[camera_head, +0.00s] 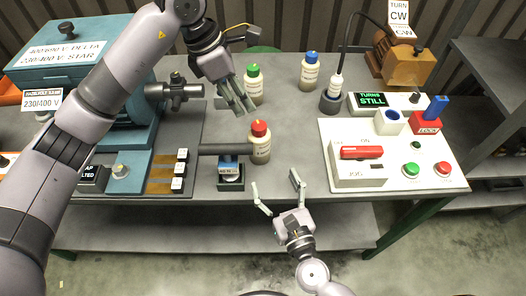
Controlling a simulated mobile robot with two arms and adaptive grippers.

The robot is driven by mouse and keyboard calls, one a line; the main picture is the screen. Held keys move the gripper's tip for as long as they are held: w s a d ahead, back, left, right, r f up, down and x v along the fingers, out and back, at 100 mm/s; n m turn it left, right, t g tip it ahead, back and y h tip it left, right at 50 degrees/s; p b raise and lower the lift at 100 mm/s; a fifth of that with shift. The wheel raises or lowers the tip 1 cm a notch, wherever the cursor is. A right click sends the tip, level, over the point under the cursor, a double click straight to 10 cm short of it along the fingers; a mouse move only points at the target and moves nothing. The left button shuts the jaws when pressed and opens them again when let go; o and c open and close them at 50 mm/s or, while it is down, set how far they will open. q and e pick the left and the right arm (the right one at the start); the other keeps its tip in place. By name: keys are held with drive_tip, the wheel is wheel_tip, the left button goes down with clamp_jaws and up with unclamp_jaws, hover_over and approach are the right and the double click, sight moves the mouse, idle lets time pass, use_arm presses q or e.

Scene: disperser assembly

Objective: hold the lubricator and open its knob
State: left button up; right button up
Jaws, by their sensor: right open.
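No part is plainly labelled as the lubricator. The likeliest candidates are several pale bottles with coloured caps. The red-capped bottle (260,147) stands upright at mid-table, by the end of a dark horizontal shaft (225,149). The green-capped bottle (254,88) and the blue-capped bottle (310,74) stand upright further back. My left gripper (246,111) points down just left of the green-capped bottle; its fingers look close together, and I see nothing clearly between them. My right gripper (276,180) is open and empty at the table's front edge, below the red-capped bottle.
A teal motor housing (128,130) fills the left side, partly behind my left arm. A small dark box (231,184) stands near the front edge. A white control panel (402,178) with a red switch and buttons lies at right. A display (371,100) reads "TURNS STILL".

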sight(261, 146)
drive_tip(key=x, duration=1.2)
drive_tip(key=shift+w+a+f, duration=0.1)
drive_tip(key=shift+w, duration=0.25)
drive_tip(key=c, duration=1.7)
drive_tip(key=shift+c, duration=0.2)
